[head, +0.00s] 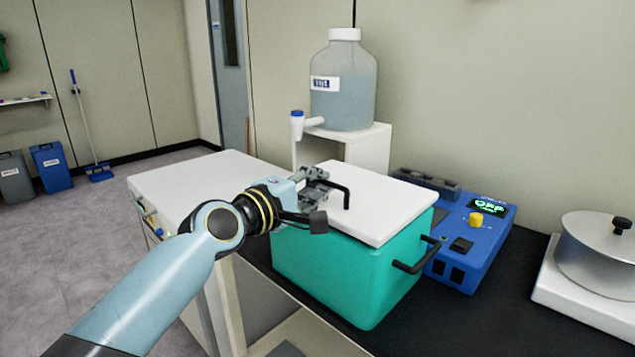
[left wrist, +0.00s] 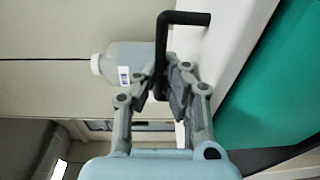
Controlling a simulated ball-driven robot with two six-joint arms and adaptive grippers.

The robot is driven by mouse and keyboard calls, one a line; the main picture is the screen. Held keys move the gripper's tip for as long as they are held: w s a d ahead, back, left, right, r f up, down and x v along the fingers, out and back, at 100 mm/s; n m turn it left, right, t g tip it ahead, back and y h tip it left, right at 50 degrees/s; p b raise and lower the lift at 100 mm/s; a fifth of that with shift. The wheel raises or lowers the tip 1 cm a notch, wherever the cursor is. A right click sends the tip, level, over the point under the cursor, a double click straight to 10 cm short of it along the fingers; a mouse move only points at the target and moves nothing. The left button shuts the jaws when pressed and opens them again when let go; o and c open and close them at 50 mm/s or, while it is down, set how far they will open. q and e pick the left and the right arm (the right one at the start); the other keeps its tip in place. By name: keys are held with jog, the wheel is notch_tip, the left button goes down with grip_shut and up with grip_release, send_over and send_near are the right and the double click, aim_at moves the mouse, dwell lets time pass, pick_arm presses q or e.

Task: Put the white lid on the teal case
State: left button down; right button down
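The white lid (head: 368,197) lies flat over the top of the teal case (head: 345,275), roughly lined up with its rim; I see no clear gap between them. A black handle (head: 346,193) stands up from the lid. My left gripper (head: 318,181) is at this handle, with its fingers close on both sides of the bar. In the left wrist view the handle (left wrist: 185,18) runs down between the fingertips, and the fingers look closed on it. The lid (left wrist: 232,45) and the case (left wrist: 275,85) show at right there. My right gripper is not in view.
A blue device (head: 475,245) with a lit display stands right of the case. A metal chamber (head: 600,245) on a white base is at far right. A large bottle (head: 343,85) with a tap stands on a white stand (head: 372,150) behind. A white-topped cabinet (head: 190,178) is at left.

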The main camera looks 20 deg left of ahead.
pick_arm(q)
jog(key=shift+f+b, duration=0.4)
jog(key=shift+f, duration=0.05)
dwell(0.3)
jog(key=c, duration=1.4)
grip_release()
jog(key=shift+f, duration=0.1)
jog(key=shift+s+f, duration=0.15)
jog(key=shift+f, duration=0.15)
jog(key=shift+c, duration=0.2)
jog(key=shift+o, duration=1.1)
jog(key=shift+r+p, duration=0.25)
jog(key=shift+p, duration=0.05)
jog(key=o, duration=0.3)
jog(key=shift+r+p, duration=0.35)
jog(key=shift+r, duration=0.05)
jog(key=shift+o, duration=0.8)
